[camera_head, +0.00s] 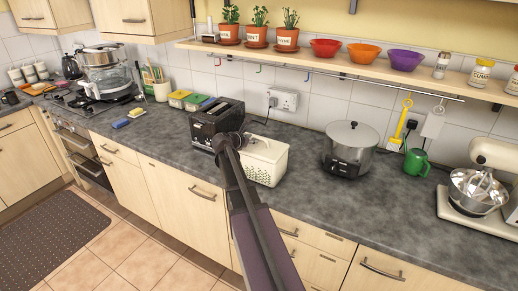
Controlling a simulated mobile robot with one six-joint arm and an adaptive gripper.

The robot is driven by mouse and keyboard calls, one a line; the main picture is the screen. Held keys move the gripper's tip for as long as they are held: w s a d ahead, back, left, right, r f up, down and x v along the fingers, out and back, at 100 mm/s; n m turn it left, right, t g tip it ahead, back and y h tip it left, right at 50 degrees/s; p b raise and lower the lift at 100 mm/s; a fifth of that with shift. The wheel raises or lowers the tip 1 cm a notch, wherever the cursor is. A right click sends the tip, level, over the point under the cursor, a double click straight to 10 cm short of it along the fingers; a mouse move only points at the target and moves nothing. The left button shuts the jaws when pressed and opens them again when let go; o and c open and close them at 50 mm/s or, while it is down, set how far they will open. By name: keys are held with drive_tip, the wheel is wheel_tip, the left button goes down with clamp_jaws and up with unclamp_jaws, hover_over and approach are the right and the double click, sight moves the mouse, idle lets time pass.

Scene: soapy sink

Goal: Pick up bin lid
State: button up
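A cream bin (266,169) with small dark holes in its front stands on the grey worktop, right of the black toaster. Its pale top (264,148) looks like a lid lying on it, though the two are hard to tell apart at this size. My arm reaches up from the bottom of the view and hides the bin's left side. My gripper (229,141) is a small dark shape at the bin's upper left, in front of the toaster. I cannot tell whether it touches the lid, and its fingers are too small and dark to read.
The black toaster (215,118) is close on the left. A steel pot (351,148) stands to the right, then a green mug (416,162) and a mixer (482,187). A shelf (340,69) with hooks runs above. The worktop between bin and pot is clear.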

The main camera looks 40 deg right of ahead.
clamp_jaws()
drive_tip(key=shift+r, duration=0.2)
wheel_tip(320, 180, up, 3)
drive_tip(key=p, duration=0.3)
drive_tip(key=shift+r+p, duration=0.2)
drive_tip(key=shift+p, duration=0.2)
drive_tip(key=s+a, duration=0.4)
drive_tip(key=s, duration=0.3)
drive_tip(key=s+a+r+p, duration=0.1)
drive_tip(key=s+a, duration=0.2)
drive_tip(key=s, duration=0.4)
drive_tip(key=shift+a+r, duration=0.15)
drive_tip(key=shift+a, duration=0.25)
